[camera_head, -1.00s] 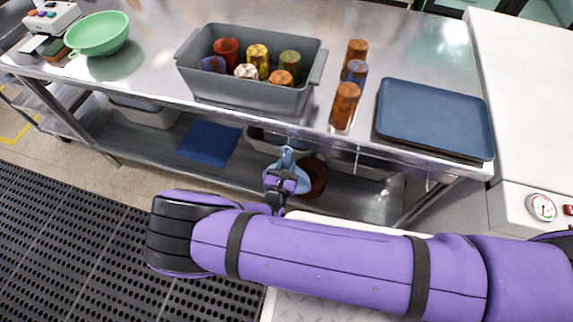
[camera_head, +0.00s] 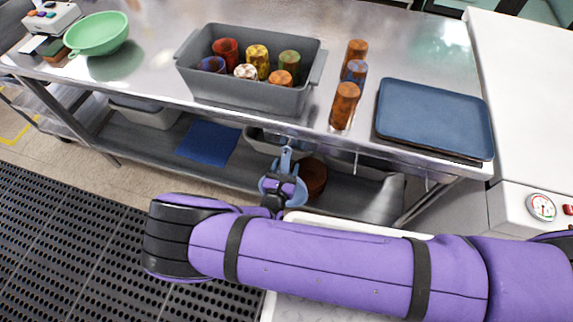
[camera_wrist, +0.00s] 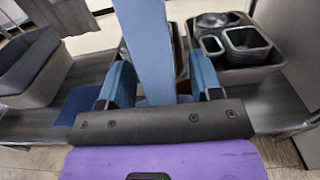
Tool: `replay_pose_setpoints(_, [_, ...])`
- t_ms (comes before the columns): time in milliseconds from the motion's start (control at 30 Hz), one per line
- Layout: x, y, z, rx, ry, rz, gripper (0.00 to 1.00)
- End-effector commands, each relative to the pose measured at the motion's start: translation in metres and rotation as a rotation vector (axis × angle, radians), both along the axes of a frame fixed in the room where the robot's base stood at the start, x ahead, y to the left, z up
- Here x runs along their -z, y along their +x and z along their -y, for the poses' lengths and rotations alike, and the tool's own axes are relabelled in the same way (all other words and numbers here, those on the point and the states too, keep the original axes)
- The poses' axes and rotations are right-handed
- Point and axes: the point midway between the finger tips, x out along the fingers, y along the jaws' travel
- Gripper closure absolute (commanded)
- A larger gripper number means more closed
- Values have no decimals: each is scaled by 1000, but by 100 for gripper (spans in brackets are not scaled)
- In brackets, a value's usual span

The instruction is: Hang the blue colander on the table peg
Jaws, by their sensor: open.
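The blue colander (camera_head: 286,158) is at the front edge of the steel table in the head view, its narrow handle pointing up toward the edge. My gripper hides much of its bowl. In the wrist view the blue handle (camera_wrist: 145,45) runs upward between the two fingers. My gripper (camera_head: 283,180) is open around the handle, and its blue fingers stand apart in the wrist view (camera_wrist: 162,82). The peg at the handle's top is hidden, so I cannot tell whether the colander hangs on it.
The lower shelf holds a blue mat (camera_head: 208,143), tubs and a brown round item (camera_head: 314,178).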

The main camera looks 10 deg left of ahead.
Motion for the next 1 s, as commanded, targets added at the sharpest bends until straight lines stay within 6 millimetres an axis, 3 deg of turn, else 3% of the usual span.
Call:
replay_pose_setpoints(300, [0, -58, -5, -2, 0, -2, 41])
replay_pose_setpoints(500, [0, -86, -7, -1, -1, -1, 41])
replay_pose_setpoints(700, [0, -97, -8, -2, -1, 0, 41])
replay_pose_setpoints(1000, [0, -98, -8, -1, -1, 0, 41])
